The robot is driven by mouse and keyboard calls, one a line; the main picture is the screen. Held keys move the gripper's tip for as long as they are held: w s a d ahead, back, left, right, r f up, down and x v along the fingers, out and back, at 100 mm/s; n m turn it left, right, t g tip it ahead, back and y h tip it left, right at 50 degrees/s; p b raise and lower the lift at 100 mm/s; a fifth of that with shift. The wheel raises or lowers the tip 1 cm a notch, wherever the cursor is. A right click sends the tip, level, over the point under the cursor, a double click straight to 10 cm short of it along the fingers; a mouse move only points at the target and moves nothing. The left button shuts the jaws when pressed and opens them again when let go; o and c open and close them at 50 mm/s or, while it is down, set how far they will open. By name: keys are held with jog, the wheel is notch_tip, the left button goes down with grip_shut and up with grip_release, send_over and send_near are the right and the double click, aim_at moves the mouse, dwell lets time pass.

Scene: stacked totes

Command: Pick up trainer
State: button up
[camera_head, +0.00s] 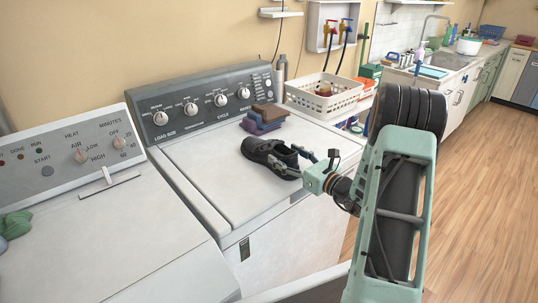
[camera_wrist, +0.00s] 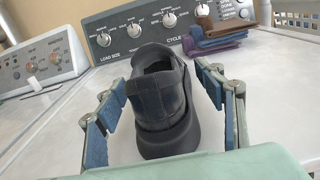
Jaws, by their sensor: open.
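A dark grey trainer (camera_head: 262,152) lies on the lid of the washing machine (camera_head: 190,165), near its right side. In the wrist view the trainer (camera_wrist: 158,100) is upright on its sole, heel end towards me. My gripper (camera_head: 306,164) reaches in from the right, at the near end of the trainer. In the wrist view my gripper (camera_wrist: 163,120) is open, with one finger on each side of the trainer. Gaps show between both fingers and the trainer. The far end of the trainer is hidden behind its heel and collar.
Folded cloths (camera_head: 265,118) lie behind the trainer, by the control panel (camera_head: 205,100). A white basket (camera_head: 325,95) stands at the back right. A second machine (camera_head: 85,220) with a green cloth (camera_head: 14,223) is at the left. The lid's front left is clear.

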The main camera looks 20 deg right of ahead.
aim_at(270, 149)
jog(key=x, duration=0.4)
jog(key=shift+w+a+r+p, duration=0.1)
jog(key=shift+w+a+p, duration=0.05)
jog(key=shift+a+p, duration=0.2)
jog(key=shift+w, duration=0.35)
jog(key=shift+c, duration=0.6)
jog(key=c, duration=1.3)
